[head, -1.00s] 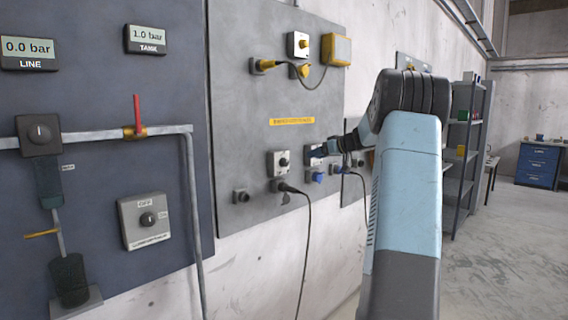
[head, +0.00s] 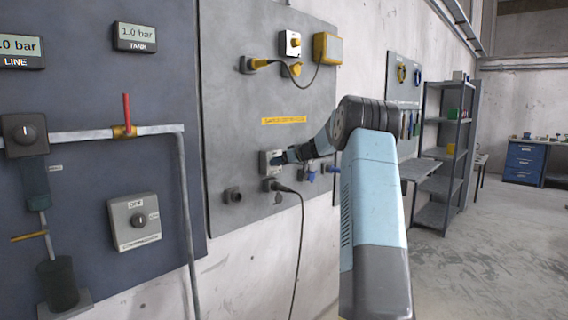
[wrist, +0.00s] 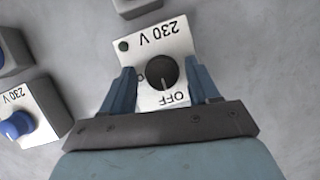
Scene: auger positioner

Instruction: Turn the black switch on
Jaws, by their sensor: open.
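The black switch is a round black knob (wrist: 162,72) on a light plate marked "230 V" and "OFF". Its pale pointer line faces the OFF lettering, which appears upside down in the wrist view. A small dark green lamp (wrist: 123,45) sits in the plate's corner. My gripper (wrist: 160,76) is open, with one blue finger on each side of the knob and a gap visible on both sides. In the head view the switch plate (head: 265,164) is on the grey wall panel, and my gripper (head: 281,158) is at it, partly covering it.
A blue knob (wrist: 17,124) on another 230 V plate is close beside my gripper. A black plug with a cable (head: 276,186) hangs below the switch. A grey box with an OFF label (head: 134,222) is on the dark panel at left.

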